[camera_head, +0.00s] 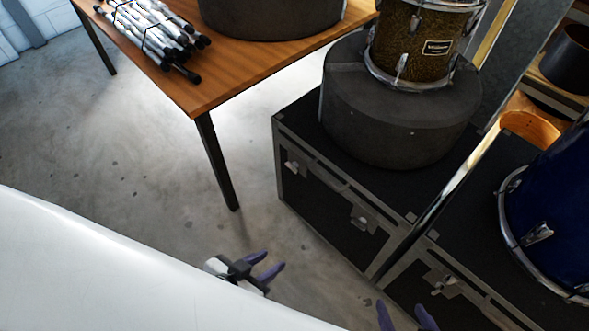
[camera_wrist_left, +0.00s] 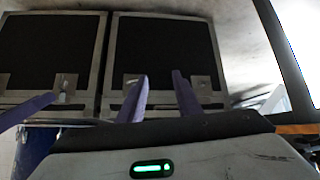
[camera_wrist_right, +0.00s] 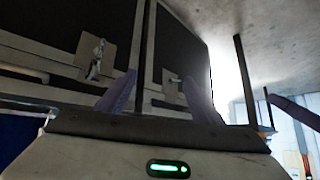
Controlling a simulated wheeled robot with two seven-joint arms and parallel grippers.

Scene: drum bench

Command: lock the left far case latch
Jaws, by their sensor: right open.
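The left black case (camera_head: 318,196) has two silver latches on its front. The far latch (camera_head: 292,167) is near its left end, and the nearer latch (camera_head: 361,220) is near the middle seam; whether either is locked is too small to tell. In the left wrist view, the far latch (camera_wrist_left: 201,86) lies beyond and right of my fingers, and the nearer latch (camera_wrist_left: 132,82) is just left of them. My left gripper (camera_head: 272,262) is open and empty in front of the case, apart from both latches. My right gripper (camera_head: 405,315) is open and empty by the right case.
The right case (camera_head: 405,285) adjoins the left one and has a latch (camera_head: 441,288). A round black drum case (camera_head: 395,120) with a gold drum (camera_head: 420,45) stands on the left case. A blue drum (camera_head: 555,210) sits right. A wooden table (camera_head: 235,75) stands behind. Floor between is clear.

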